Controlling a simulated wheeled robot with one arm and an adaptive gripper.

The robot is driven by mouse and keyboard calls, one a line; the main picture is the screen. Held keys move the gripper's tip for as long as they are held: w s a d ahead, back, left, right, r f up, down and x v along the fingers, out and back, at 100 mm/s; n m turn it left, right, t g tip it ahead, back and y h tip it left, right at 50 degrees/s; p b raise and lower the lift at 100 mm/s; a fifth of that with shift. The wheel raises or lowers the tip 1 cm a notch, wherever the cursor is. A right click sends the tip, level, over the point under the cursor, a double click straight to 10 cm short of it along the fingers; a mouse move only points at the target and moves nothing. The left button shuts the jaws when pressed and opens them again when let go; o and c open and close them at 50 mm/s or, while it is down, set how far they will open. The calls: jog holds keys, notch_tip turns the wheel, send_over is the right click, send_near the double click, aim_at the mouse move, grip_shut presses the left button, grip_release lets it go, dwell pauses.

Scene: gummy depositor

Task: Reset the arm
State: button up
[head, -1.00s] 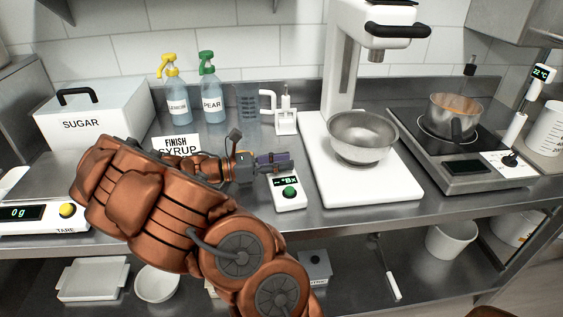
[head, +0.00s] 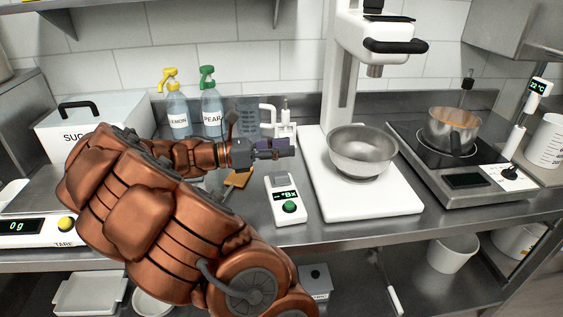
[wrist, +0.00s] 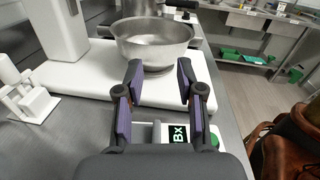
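My gripper (head: 275,148) is at the end of my copper-coloured arm, in front of the mixer. In the wrist view my gripper (wrist: 160,75) has its two purple-padded fingers apart with nothing between them. It hovers near a white refractometer (head: 286,198) with a green button and a "Bx" display. The refractometer is partly hidden behind my gripper in the wrist view (wrist: 180,135). My arm hides part of the counter and the sugar box.
A steel bowl (head: 362,152) sits on the white mixer base (head: 400,200). Syrup bottles (head: 178,112) and a grey jug (head: 248,118) stand at the back. An orange-brown object (head: 238,180) lies left of the refractometer. A pot (head: 452,130) stands on the hot plate at right.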

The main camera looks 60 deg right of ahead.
jog(key=shift+r, duration=0.75)
jog(key=shift+s+a, duration=0.15)
jog(key=shift+a, duration=0.05)
jog(key=s+a+f+m+t+y+p, duration=0.2)
jog(key=s+a+m+t+y, duration=0.1)
jog(key=a, duration=0.9)
jog(key=s+a+f+m+t+y+p, duration=0.2)
jog(key=s+a+m+t+y, duration=0.1)
jog(key=a, duration=0.9)
jog(key=s+a+f+m+t+y+p, duration=0.2)
jog(key=s+a+f+m+t+y, duration=0.1)
jog(key=a, duration=0.9)
jog(key=m+t+y, duration=0.1)
jog(key=t+y, duration=0.1)
jog(key=y, duration=0.1)
jog(key=shift+s+a+y, duration=0.2)
jog(key=shift+s+y, duration=0.15)
jog(key=shift+y, duration=0.05)
